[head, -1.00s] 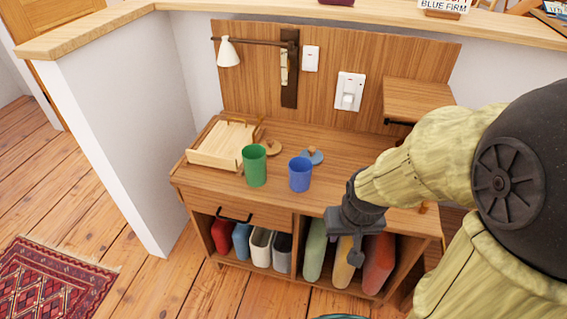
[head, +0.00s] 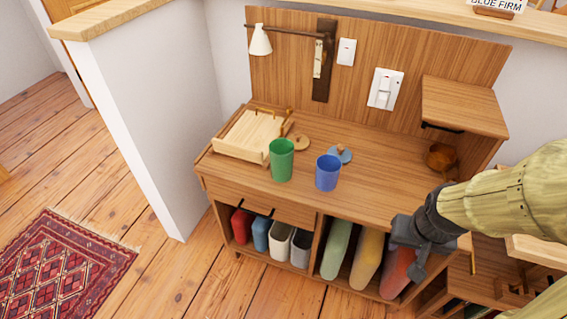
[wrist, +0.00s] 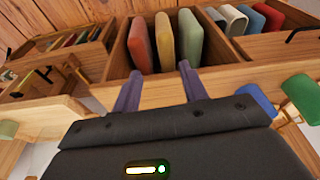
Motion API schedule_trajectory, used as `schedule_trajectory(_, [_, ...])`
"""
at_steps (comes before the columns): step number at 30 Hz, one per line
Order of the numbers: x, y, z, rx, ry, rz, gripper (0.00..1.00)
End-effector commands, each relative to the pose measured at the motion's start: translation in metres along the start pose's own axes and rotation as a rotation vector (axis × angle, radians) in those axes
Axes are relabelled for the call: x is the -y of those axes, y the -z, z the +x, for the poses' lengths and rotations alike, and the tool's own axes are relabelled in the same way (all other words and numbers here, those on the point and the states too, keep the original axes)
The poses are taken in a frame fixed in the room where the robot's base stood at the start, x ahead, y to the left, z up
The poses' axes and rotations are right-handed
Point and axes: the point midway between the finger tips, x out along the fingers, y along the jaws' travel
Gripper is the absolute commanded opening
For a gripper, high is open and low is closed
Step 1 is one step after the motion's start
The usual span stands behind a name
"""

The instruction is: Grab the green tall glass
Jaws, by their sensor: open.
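The green tall glass (head: 281,160) stands upright on the wooden desk top (head: 385,180), left of a shorter blue cup (head: 327,172). It also shows at the right edge of the wrist view (wrist: 302,95), with the blue cup (wrist: 256,101) beside it. My gripper (head: 418,262) is at the desk's front right, right of the glass and well apart from it. In the wrist view my gripper (wrist: 158,85) has its two fingers spread with nothing between them.
A wooden tray (head: 250,136) lies left of the glass. Round lids, one tan (head: 299,142) and one blue (head: 341,154), lie behind the cups. A brown bowl (head: 440,157) sits under the right shelf (head: 462,105). Books (head: 367,258) fill the cubby below.

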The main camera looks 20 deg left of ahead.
Motion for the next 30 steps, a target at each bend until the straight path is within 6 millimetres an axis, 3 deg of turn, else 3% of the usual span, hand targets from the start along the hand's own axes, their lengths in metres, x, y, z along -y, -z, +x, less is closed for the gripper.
schedule_trajectory(1, [0.001, 0.001, 0.0, -0.002, 0.001, 0.0, 0.54])
schedule_trajectory(6, [0.016, 0.018, 0.006, -0.042, 0.023, 0.014, 0.86])
schedule_trajectory(18, [0.118, 0.089, 0.051, -0.353, 0.074, 0.129, 0.86])
schedule_trajectory(24, [0.164, 0.103, 0.062, -0.573, 0.069, 0.133, 0.86])
schedule_trajectory(30, [0.208, 0.1, 0.053, -0.84, 0.095, 0.061, 0.86])
